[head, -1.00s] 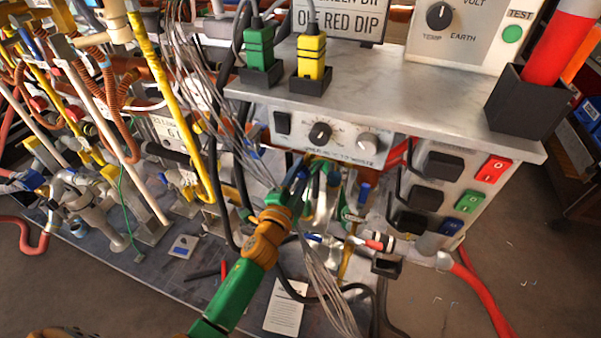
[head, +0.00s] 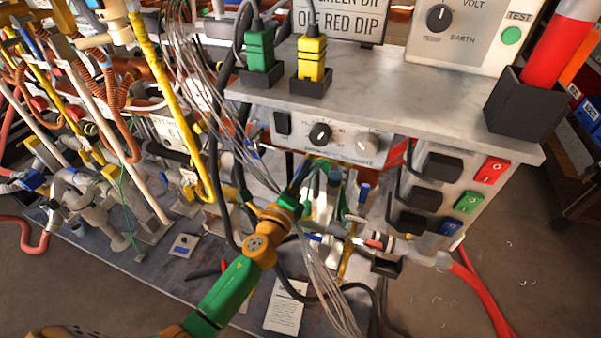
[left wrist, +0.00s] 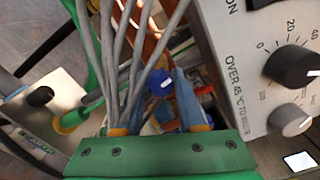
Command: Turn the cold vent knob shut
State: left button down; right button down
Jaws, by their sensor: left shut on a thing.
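My left gripper (head: 303,176) reaches in under the steel shelf, among the pipes below the dial panel. In the left wrist view, its blue-grey fingers (left wrist: 163,90) stand on either side of a round blue knob (left wrist: 161,82) with a small white mark. The gripper is shut on this knob, which looks like the cold vent knob. Grey cables cross in front of the left finger and hide part of it. In the head view the knob is hidden behind the gripper and cables. My right gripper is in neither view.
The dial panel (head: 335,138) hangs close above the gripper; its black and grey dials also show in the wrist view. Loose grey cables (head: 325,275) hang beside the wrist. A switch box (head: 455,180) and red hose (head: 480,285) stand at right. Pipes crowd the left.

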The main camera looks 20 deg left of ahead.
pick_arm(q)
jog(key=shift+m, duration=0.8)
jog(key=c, duration=0.5)
grip_release()
jog(key=s, duration=0.7)
jog(key=shift+a, duration=0.1)
